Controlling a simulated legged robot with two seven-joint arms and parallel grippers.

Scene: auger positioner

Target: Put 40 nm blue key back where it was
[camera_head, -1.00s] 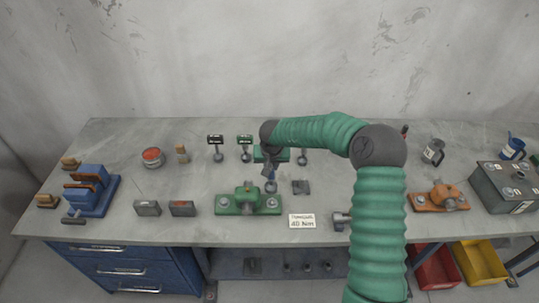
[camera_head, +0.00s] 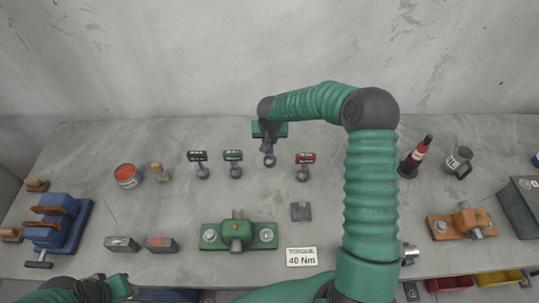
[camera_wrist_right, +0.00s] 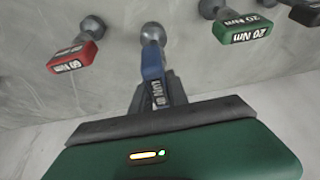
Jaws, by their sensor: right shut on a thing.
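My right gripper (camera_head: 268,143) is shut on the blue key (camera_head: 269,152) in the head view. The blue key is upright, in the row between the green key (camera_head: 233,161) and the red key (camera_head: 304,163). Its round grey foot is at or close to the table top; I cannot tell if it touches. In the right wrist view the blue key (camera_wrist_right: 152,62) stands out from my dark jaws (camera_wrist_right: 158,95), its label partly hidden. The red 60 Nm key (camera_wrist_right: 75,55) and the green 20 Nm key (camera_wrist_right: 240,28) flank it.
A black key (camera_head: 198,161) stands left of the green one. In front are a green clamp block (camera_head: 238,234), a small grey block (camera_head: 301,211) and a TORQUE 40 Nm sign (camera_head: 301,257). A red-and-black bottle (camera_head: 416,158) and a mug (camera_head: 458,161) stand at right.

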